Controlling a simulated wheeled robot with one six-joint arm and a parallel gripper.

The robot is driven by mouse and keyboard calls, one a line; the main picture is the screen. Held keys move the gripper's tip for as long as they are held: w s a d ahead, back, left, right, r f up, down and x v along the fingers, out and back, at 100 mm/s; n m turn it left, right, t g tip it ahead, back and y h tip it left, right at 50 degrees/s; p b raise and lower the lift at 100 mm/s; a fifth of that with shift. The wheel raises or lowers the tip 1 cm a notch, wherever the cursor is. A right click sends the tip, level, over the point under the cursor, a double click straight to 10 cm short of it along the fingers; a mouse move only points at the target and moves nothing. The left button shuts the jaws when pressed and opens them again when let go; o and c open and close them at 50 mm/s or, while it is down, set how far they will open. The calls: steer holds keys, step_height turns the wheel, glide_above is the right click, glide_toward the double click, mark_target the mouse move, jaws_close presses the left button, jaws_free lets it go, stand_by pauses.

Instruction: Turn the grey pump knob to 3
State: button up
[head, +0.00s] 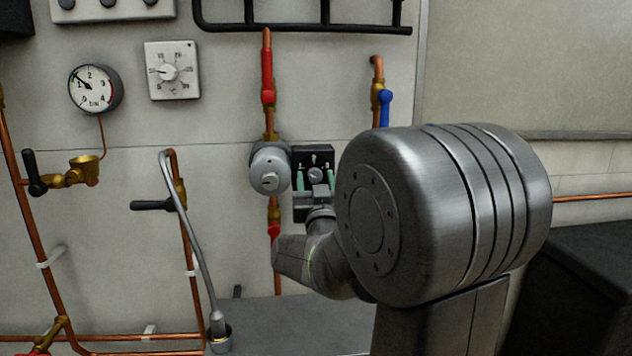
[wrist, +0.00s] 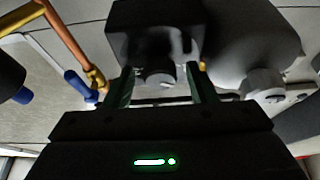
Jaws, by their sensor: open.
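The grey pump knob (head: 314,175) is a small round knob on the front of a black box (head: 313,153) beside the silver pump body (head: 265,155). My gripper (head: 315,171) is open in front of the box, with one green finger on each side of the knob. In the wrist view the knob (wrist: 159,78) sits between the two fingertips (wrist: 160,69), with the black box (wrist: 150,30) behind it. I cannot tell whether the fingers touch it. The scale numbers and the knob's pointer are too small or dark to read.
A red-handled pipe valve (head: 267,80) is above the pump, and a blue-handled valve (head: 385,107) is to the right. A pressure gauge (head: 95,88) and a thermostat dial (head: 172,71) are on the wall at left. A black-levered pipe valve (head: 153,205) is left of the pump.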

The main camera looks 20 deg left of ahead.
steer(key=c, duration=0.9)
steer(key=shift+c, duration=0.2)
